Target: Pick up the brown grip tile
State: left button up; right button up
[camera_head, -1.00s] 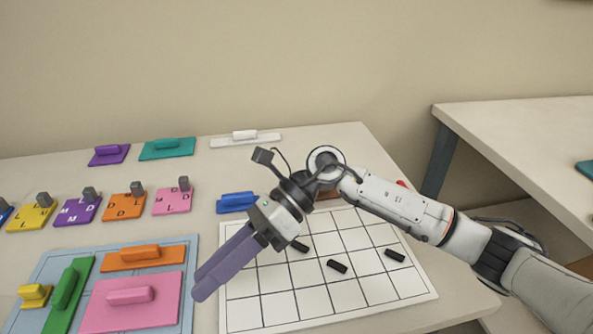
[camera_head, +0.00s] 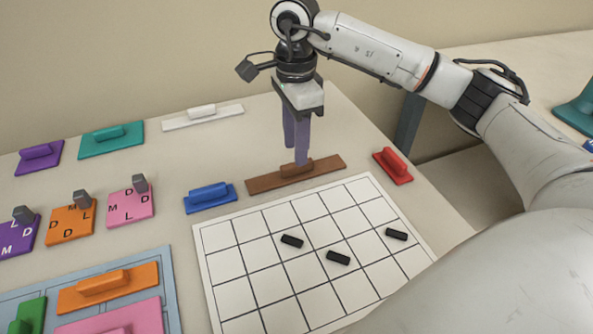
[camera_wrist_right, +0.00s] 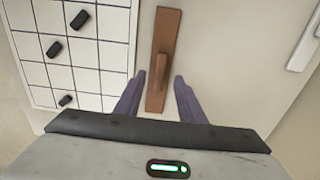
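The brown grip tile (camera_head: 265,182) is a long flat plate with a raised grip, lying on the table behind the white grid sheet. It also shows in the right wrist view (camera_wrist_right: 166,38). My right gripper (camera_head: 297,160) points down over it. In the right wrist view the purple fingers of the gripper (camera_wrist_right: 158,84) are spread, one on each side of the tile's grip, with nothing held between them. In the head view the fingertips overlap the grip; whether they touch it I cannot tell. My left gripper is not in view.
The blue grip tile (camera_head: 210,197) lies left of the brown one and the red grip tile (camera_head: 393,165) right of it. The white grid sheet (camera_head: 235,260) in front holds several black pieces. A white grip tile (camera_head: 203,117) lies farther back.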

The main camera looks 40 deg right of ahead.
aim_at(297, 169)
notch_tip(297, 169, down, 5)
jog(key=shift+d+r, duration=0.15)
jog(key=shift+r, duration=0.05)
grip_shut()
